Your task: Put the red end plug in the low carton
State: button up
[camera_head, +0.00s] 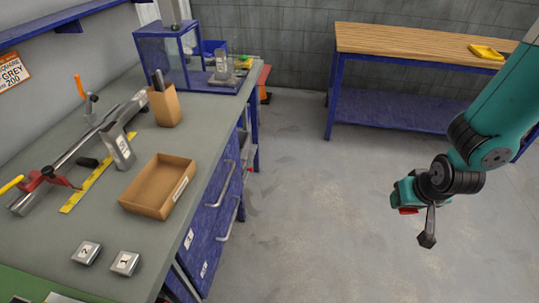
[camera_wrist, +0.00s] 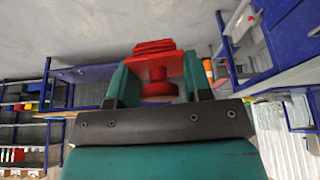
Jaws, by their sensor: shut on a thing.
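My gripper (camera_head: 402,197) hangs over the open floor at the right of the head view, well apart from the workbench. It is shut on the red end plug (camera_head: 408,211), mostly hidden there by the gripper. In the wrist view the red plug (camera_wrist: 156,68) sits between the two teal fingers of my gripper (camera_wrist: 158,82), with a ribbed block beyond the fingertips and a round flange nearer the palm. The low carton (camera_head: 145,208), brown, open-topped and apparently empty, stands on the grey workbench at left, far from my gripper.
A taller narrow carton (camera_head: 165,106) holding dark items stands behind the low one. A clamp-like tool (camera_head: 88,140), yellow rule (camera_head: 92,185) and blocks marked 2 (camera_head: 86,252) and 1 (camera_head: 125,263) lie around. A wood-topped bench (camera_head: 400,42) stands behind. Floor between is clear.

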aim_at(162, 189)
jog(key=u, duration=0.7)
jog(key=i, duration=0.95)
jog(key=u, duration=0.9)
